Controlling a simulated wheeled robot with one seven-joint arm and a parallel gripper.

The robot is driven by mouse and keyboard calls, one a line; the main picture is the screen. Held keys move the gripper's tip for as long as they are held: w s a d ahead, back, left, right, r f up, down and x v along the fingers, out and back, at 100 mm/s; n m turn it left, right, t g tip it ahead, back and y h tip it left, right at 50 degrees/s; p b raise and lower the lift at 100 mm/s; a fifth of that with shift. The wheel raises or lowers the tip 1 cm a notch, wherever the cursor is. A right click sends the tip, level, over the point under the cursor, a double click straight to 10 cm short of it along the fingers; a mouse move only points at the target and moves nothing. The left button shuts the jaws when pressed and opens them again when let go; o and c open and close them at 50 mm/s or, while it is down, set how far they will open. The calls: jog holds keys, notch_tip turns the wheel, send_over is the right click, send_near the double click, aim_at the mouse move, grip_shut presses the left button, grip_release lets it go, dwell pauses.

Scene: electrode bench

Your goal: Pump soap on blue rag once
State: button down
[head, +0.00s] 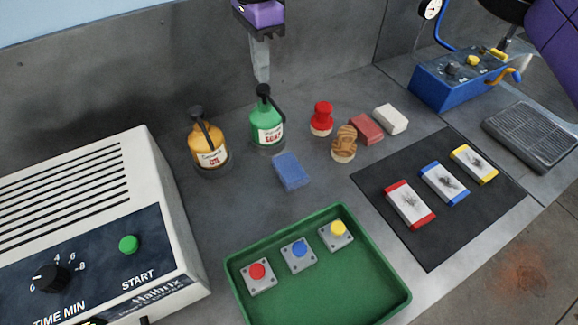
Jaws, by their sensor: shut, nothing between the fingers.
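The green soap bottle (266,132) stands upright at the back middle of the bench, with a black pump head (263,91) and a label reading soap. The blue rag (291,171) lies flat on the bench just in front of the bottle, a little to the right, apart from it. My gripper (262,80) points down right over the pump head, its fingers shut and empty. The fingertips overlap the top of the pump in this view; I cannot tell whether they touch it. No soap shows on the rag.
An orange bottle (208,146) with a black pump stands left of the soap. A red stamp (322,119), a wooden-handled piece (344,145), a red block (366,129) and a white block (390,119) sit to the right. A green tray (365,290) is in front; a white machine (60,190) fills the left.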

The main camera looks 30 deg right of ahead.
jog(key=shift+f, duration=0.15)
jog(key=shift+f+b, duration=0.75)
jog(key=shift+f, duration=0.6)
jog(key=shift+r+p, duration=1.05)
jog(key=shift+r, duration=0.4)
jog(key=shift+r, duration=0.15)
notch_tip(320, 180, up, 6)
jog(key=p, duration=0.4)
jog(key=shift+s+f, duration=0.1)
jog(key=shift+f, duration=0.1)
